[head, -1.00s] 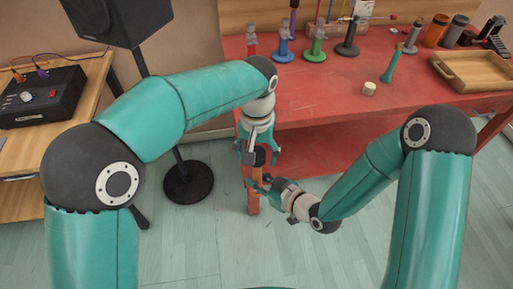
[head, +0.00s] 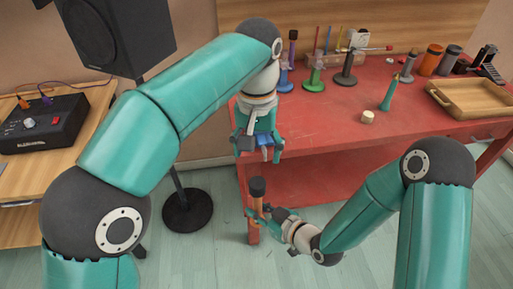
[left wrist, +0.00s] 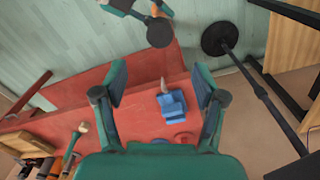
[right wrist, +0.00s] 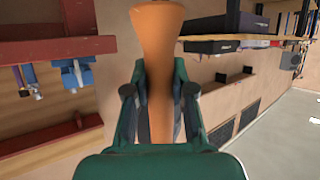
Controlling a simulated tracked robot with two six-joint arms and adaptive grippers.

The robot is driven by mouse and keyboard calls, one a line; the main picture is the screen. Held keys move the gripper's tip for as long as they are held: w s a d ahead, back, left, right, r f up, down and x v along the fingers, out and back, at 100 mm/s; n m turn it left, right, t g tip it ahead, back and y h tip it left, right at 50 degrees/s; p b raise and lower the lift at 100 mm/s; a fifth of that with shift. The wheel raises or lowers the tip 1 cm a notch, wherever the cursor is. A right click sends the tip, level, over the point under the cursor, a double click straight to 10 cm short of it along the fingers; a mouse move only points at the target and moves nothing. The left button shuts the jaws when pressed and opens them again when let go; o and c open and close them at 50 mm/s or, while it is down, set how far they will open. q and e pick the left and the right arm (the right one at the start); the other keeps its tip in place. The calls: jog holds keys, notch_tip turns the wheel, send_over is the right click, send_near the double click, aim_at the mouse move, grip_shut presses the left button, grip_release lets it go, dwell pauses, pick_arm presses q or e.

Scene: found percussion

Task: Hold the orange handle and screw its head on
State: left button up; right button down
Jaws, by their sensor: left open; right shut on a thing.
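The orange handle (head: 257,205) stands upright in front of the red table, with a dark cylindrical head (head: 257,187) seated on its top. How tightly the head sits I cannot tell. My right gripper (head: 265,213) is shut on the handle. The handle (right wrist: 160,45) also stands between the fingers in the right wrist view. My left gripper (head: 258,148) is open and empty, above and apart from the head. The left wrist view shows the round top of the head (left wrist: 159,33) beyond my left fingers (left wrist: 160,92).
The red table (head: 330,120) is just behind. A blue block-like piece (left wrist: 172,103) shows near its edge. A black speaker (head: 112,35) is at left.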

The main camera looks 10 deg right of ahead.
dwell(0.4)
pick_arm(q)
jog(key=w+a+f+n+h, duration=0.1)
jog(key=w+a+f, duration=0.2)
jog(key=f, duration=0.3)
jog(key=w+a+f+n+h, duration=0.2)
jog(key=a+f, duration=0.1)
jog(key=f, duration=0.4)
jog(key=s+a+f, duration=0.2)
jog(key=f, duration=0.5)
jog(key=s+a+f, duration=0.1)
jog(key=a+f, duration=0.1)
jog(key=f, duration=0.5)
jog(key=s+a+f+n, duration=0.1)
jog(key=s+a+f, duration=0.2)
jog(key=s+f, duration=0.4)
jog(key=s+a+f+n+h, duration=0.1)
jog(key=s+a+f, duration=0.2)
jog(key=s+f, duration=0.4)
jog(key=s, duration=0.6)
jog(key=shift+a+f+n+t, duration=0.2)
jog(key=shift+a+n+t, duration=0.1)
pick_arm(e)
jog(key=shift+w+d, duration=0.1)
